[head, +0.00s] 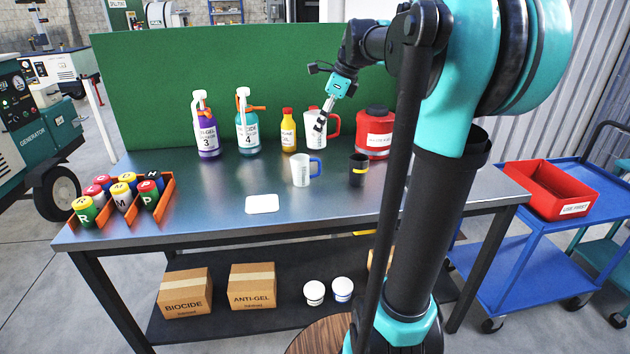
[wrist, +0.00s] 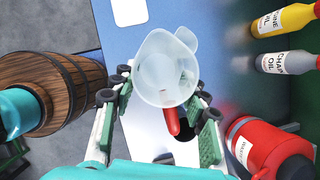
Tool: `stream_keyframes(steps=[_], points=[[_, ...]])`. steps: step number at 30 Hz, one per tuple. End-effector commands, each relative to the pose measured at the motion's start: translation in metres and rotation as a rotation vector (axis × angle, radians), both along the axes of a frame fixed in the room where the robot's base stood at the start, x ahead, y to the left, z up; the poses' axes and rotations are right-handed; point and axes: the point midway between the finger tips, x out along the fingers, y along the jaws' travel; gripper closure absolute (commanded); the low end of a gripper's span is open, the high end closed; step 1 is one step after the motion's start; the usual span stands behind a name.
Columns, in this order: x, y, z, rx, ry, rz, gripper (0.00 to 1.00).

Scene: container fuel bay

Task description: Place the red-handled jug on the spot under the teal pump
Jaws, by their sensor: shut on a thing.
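My gripper (head: 321,121) is shut on the red-handled jug (head: 313,124), near the back of the steel table. In the wrist view, the translucent jug (wrist: 163,66) has its red handle (wrist: 171,121) between the green-padded fingers. I cannot tell whether it touches the table. The teal pump bottle (head: 248,128), labelled 4, stands left of it by the green board. A white square pad (head: 262,204) lies bare in front of that bottle; it also shows in the wrist view (wrist: 129,12).
A blue-handled jug (head: 301,171) and a black cup (head: 358,172) stand in front of the gripper. A yellow bottle (head: 289,134), purple pump bottle (head: 207,134) and red canister (head: 376,138) stand along the back. A can rack (head: 167,196) is at left.

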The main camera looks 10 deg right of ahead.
Motion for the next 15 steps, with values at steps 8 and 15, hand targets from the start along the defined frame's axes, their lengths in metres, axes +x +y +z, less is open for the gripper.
stream_keyframes(steps=[8, 15], points=[[0.001, 0.0, -0.07, 0.0, 0.0, 0.002, 0.84], [0.0, 0.0, -0.118, 0.0, 0.0, 0.002, 0.84]])
